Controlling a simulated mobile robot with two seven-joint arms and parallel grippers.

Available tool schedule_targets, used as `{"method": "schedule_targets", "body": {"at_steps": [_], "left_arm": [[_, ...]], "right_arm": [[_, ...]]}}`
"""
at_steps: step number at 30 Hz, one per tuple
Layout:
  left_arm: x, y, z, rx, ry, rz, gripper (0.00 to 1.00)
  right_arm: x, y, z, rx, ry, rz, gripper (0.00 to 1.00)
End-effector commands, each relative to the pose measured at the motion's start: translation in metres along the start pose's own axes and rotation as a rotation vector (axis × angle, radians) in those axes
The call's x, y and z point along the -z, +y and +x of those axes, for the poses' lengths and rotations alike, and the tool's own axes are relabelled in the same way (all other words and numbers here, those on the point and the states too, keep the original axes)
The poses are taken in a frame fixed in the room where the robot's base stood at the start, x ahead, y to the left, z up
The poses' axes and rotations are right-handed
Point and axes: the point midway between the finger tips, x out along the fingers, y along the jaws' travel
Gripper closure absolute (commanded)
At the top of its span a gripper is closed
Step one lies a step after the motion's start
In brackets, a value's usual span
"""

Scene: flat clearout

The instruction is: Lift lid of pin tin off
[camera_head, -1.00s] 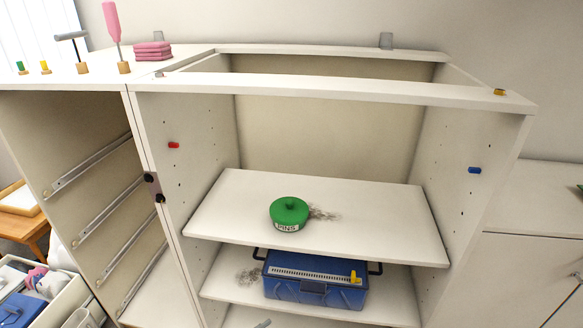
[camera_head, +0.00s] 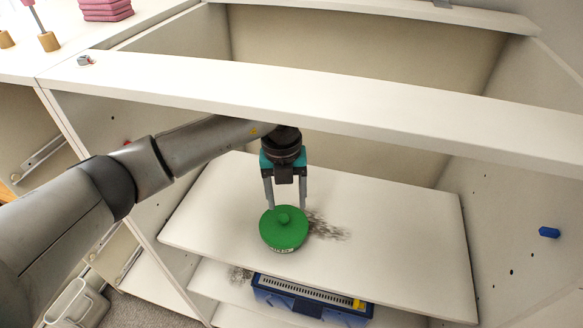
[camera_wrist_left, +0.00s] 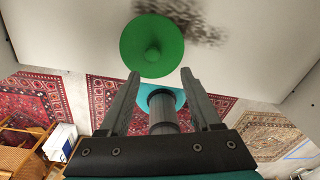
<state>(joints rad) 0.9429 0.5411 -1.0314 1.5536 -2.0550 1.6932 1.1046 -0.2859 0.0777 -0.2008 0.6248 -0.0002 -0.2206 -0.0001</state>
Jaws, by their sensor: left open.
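The green pin tin (camera_head: 272,243) stands on the upper white shelf, with its round green lid (camera_head: 292,222) and small centre knob on top. A partly hidden white label shows on its front. In the left wrist view the lid (camera_wrist_left: 151,46) and its knob lie just beyond the fingertips. My left gripper (camera_head: 286,207) is open and points down at the tin from its far side; its fingers straddle nothing that I can make out. In the left wrist view my left gripper (camera_wrist_left: 160,74) shows its two fingers apart and empty. My right gripper is out of view.
A grey smudge of dust (camera_head: 326,226) lies right of the tin. The cabinet's front rail (camera_head: 330,98) crosses above the shelf. A blue toolbox (camera_head: 308,299) sits on the lower shelf. A blue peg (camera_head: 549,232) sticks out of the right wall. The shelf's right half is clear.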

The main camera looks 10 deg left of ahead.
Motion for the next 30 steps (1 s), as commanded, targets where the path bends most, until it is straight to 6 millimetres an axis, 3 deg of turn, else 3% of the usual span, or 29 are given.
{"method": "schedule_targets", "body": {"at_steps": [5,11,19,30], "left_arm": [[-0.006,0.01,-0.001,-0.053,-0.038,-0.009,0.35],[-0.006,0.011,0.029,-0.051,-0.034,-0.009,0.35],[-0.008,0.011,0.062,-0.048,-0.035,-0.008,0.35],[-0.008,0.012,0.068,-0.047,-0.035,-0.007,0.35]], "right_arm": [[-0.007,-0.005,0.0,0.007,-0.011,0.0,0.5],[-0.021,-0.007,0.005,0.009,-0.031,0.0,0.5],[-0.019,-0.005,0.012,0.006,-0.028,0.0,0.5],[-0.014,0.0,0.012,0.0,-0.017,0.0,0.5]]}}
